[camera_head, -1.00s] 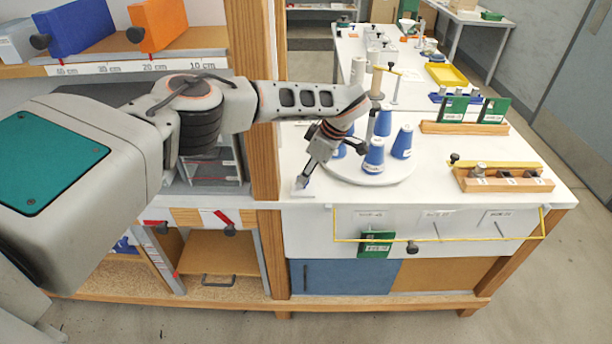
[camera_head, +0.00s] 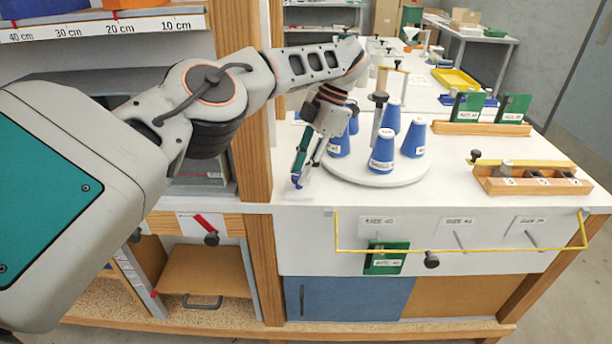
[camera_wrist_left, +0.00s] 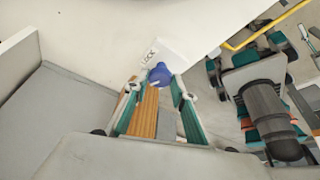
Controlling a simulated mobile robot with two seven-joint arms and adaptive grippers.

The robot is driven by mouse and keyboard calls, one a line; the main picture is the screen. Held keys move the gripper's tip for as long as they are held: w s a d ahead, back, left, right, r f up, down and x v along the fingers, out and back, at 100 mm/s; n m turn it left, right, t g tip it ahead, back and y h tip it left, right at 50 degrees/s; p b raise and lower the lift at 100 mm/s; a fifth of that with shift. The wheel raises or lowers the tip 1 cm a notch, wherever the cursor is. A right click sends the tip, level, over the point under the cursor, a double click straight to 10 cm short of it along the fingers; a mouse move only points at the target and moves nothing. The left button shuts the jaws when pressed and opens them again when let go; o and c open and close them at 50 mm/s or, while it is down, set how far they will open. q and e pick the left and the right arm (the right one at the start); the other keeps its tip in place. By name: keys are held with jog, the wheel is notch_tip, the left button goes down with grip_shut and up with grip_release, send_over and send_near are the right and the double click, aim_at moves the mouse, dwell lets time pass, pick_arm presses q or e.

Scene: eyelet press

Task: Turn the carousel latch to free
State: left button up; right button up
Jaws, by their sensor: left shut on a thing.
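The carousel (camera_head: 385,172) is a round white disc on the bench, carrying several blue cones around a grey post. The latch is a small blue knob (camera_head: 296,181) at the bench's front left corner, beside the carousel. It also shows in the left wrist view (camera_wrist_left: 160,75), by a white plate (camera_wrist_left: 158,54) with lettering that seems to read LOCK. My left gripper (camera_head: 300,176) reaches down to the knob and is shut on it; the knob sits between the fingertips in the wrist view. The knob's underside is hidden. My right gripper is not clearly in view.
A wooden post (camera_head: 243,130) stands close to the left of my left gripper. A yellow rail (camera_head: 460,249) runs along the bench front, with a green card (camera_head: 386,258) below. A wooden block rack (camera_head: 530,180) lies at the right.

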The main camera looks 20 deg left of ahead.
pick_arm(q)
jog(key=shift+f, duration=0.4)
jog(key=shift+n+b, duration=0.3)
jog(key=shift+b, duration=0.05)
jog(key=shift+r, duration=0.3)
pick_arm(e)
jog(key=shift+w+a, duration=0.25)
pick_arm(q)
jog(key=o, duration=1.1)
pick_arm(e)
jog(key=shift+s, duration=0.1)
jog(key=shift+s+a, duration=0.1)
